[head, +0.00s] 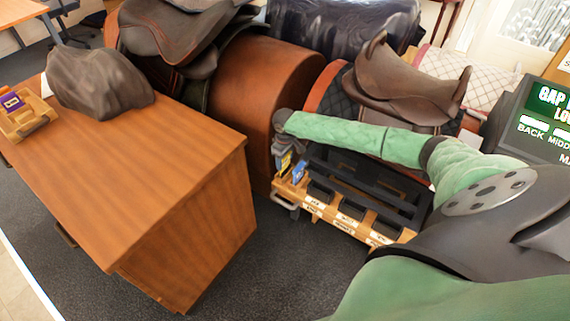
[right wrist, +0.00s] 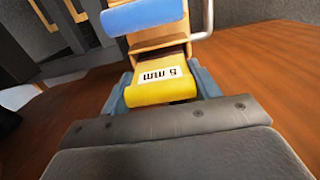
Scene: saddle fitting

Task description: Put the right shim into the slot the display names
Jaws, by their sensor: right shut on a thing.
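My right gripper (head: 283,150) is at the left end of a wooden rack (head: 343,222). In the right wrist view it (right wrist: 163,88) is shut on a yellow shim (right wrist: 160,90) marked "5 mm". A blue shim (right wrist: 143,15) is just beyond it; it also shows in the head view (head: 299,171). I cannot tell whether the yellow shim is clear of the wood behind it. The rack has dark slots with white labels too small to read. The display (head: 540,120) at the right edge is cut off; "GAP", "BACK" and part of "MIDD" show. My left gripper is not in view.
A wooden desk (head: 150,170) stands at left, with a grey draped lump (head: 98,82) and a small wooden holder (head: 38,118) with a purple piece (head: 12,101). A brown saddle (head: 405,85) sits on a stand behind my arm. Grey carpet lies open in front.

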